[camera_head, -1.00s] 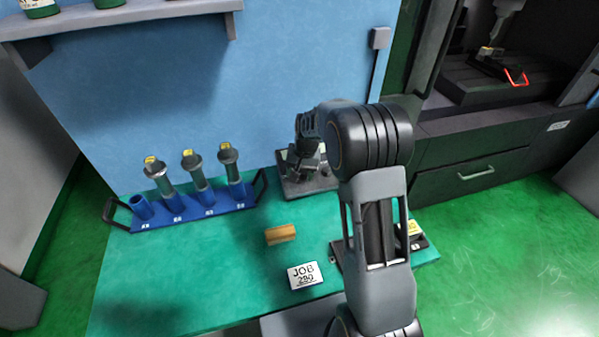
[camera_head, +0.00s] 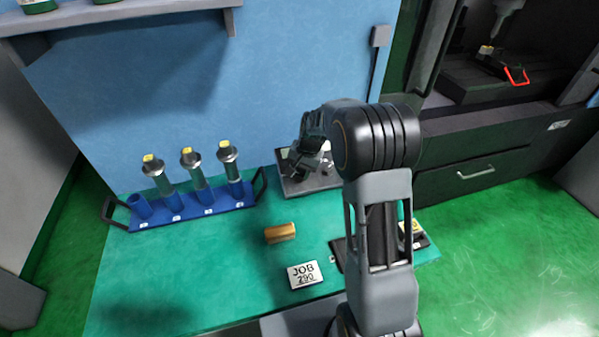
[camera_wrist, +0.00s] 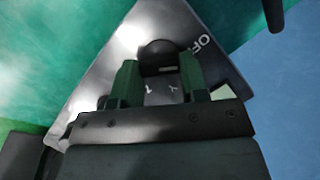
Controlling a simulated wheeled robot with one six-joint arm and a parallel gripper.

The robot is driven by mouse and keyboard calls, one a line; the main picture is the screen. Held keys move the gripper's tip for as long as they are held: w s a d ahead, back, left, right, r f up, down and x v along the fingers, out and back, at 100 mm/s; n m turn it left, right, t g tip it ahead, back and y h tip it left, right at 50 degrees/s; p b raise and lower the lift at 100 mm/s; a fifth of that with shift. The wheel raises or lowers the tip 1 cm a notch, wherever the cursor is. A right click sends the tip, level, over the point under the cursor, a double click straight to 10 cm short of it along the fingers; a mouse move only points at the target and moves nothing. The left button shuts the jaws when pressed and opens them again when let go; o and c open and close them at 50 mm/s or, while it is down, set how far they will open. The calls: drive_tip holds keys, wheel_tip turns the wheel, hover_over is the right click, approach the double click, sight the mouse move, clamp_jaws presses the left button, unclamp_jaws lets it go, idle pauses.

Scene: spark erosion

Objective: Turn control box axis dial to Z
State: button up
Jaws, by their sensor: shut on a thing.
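The control box (camera_head: 322,183) is a grey panel at the back of the green bench, partly hidden by my gripper (camera_head: 297,166) in the head view. In the wrist view, the panel (camera_wrist: 123,45) bears "OFF" lettering at upper right and smaller letters, one resembling a Y, near the fingers. The axis dial (camera_wrist: 158,52) is a round black knob at the fingertips. My gripper (camera_wrist: 160,72) is shut on the dial, one green finger on each side. I cannot tell which letter the dial points to.
A blue rack (camera_head: 205,211) with several upright holders stands at left. A dark tray (camera_head: 340,252) is partly behind my arm. A blue wall (camera_head: 290,60) rises behind.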

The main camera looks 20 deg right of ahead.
drive_tip(key=m+t+b, duration=0.1)
drive_tip(key=m, duration=0.2)
drive_tip(key=m+y+b, duration=0.1)
drive_tip(key=m, duration=0.2)
drive_tip(key=shift+s+d+t, duration=0.1)
drive_tip(key=shift+d+t, duration=0.05)
drive_tip(key=shift+t, duration=0.25)
drive_tip(key=m+t, duration=0.1)
drive_tip(key=m, duration=0.2)
drive_tip(key=m+b, duration=0.1)
drive_tip(key=m, duration=0.1)
drive_tip(key=shift+s+f+m+t+y, duration=0.15)
drive_tip(key=shift+s+m+t+y, duration=0.05)
drive_tip(key=shift+m+t+y, duration=0.2)
drive_tip(key=m+t, duration=0.1)
drive_tip(key=m, duration=0.2)
drive_tip(key=m+t+b, duration=0.1)
drive_tip(key=m, duration=0.2)
drive_tip(key=shift+s+h, duration=0.2)
drive_tip(key=shift+h, duration=0.2)
drive_tip(key=m, duration=0.2)
drive_tip(key=m+t+h, duration=0.1)
drive_tip(key=m, duration=0.3)
drive_tip(key=shift+s+a+h, duration=0.1)
drive_tip(key=shift+a+h, duration=0.15)
drive_tip(key=shift+h, duration=0.05)
drive_tip(key=shift+m+t, duration=0.3)
drive_tip(key=shift+m, duration=0.2)
drive_tip(key=o, duration=0.9)
